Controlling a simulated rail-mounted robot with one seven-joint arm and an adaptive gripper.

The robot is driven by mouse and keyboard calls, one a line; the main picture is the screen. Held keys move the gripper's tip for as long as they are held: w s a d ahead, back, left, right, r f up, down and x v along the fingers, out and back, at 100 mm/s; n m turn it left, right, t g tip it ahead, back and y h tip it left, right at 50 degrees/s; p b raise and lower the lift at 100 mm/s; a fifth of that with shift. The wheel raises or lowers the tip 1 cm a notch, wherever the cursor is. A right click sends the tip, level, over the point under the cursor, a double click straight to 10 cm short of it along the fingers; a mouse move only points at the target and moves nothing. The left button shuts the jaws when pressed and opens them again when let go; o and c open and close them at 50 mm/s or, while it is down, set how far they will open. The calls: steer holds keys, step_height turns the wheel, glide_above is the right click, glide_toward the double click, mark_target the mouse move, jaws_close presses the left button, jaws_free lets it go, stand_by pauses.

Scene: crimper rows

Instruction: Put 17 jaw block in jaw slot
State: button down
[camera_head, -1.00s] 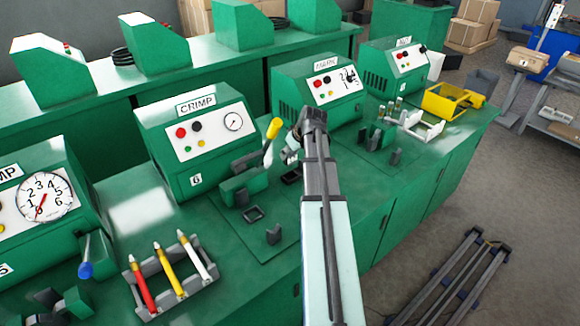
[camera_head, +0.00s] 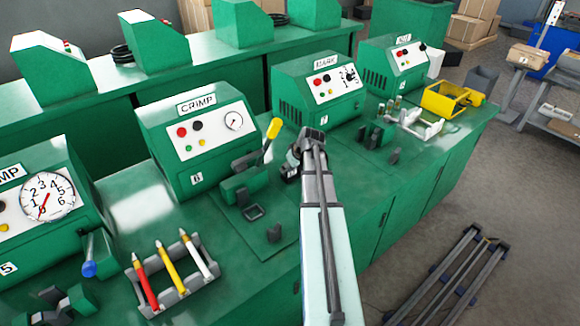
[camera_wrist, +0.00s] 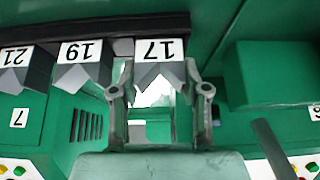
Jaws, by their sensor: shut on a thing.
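The 17 jaw block (camera_wrist: 159,50) is a grey block with a white numbered face, upside down in the wrist view. My gripper (camera_wrist: 160,92) is shut on it, with one finger on each side. The block is at the right end of a dark bar (camera_wrist: 120,47); I cannot tell whether it still touches it. In the head view my gripper (camera_head: 298,155) is low over the bench, right of the CRIMP machine (camera_head: 197,135), mostly hidden behind my arm. The green clamp (camera_head: 243,186) with a yellow-tipped lever stands at that machine's front; I cannot make out the jaw slot.
Blocks 19 (camera_wrist: 80,52) and 21 (camera_wrist: 18,57) sit close beside block 17 along the bar. A marker rack (camera_head: 172,275) is at the left front.

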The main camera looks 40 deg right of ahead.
steer(key=shift+f, duration=0.1)
steer(key=c, duration=0.6)
jaws_free()
steer(key=b+v, duration=0.2)
steer(key=v, duration=1)
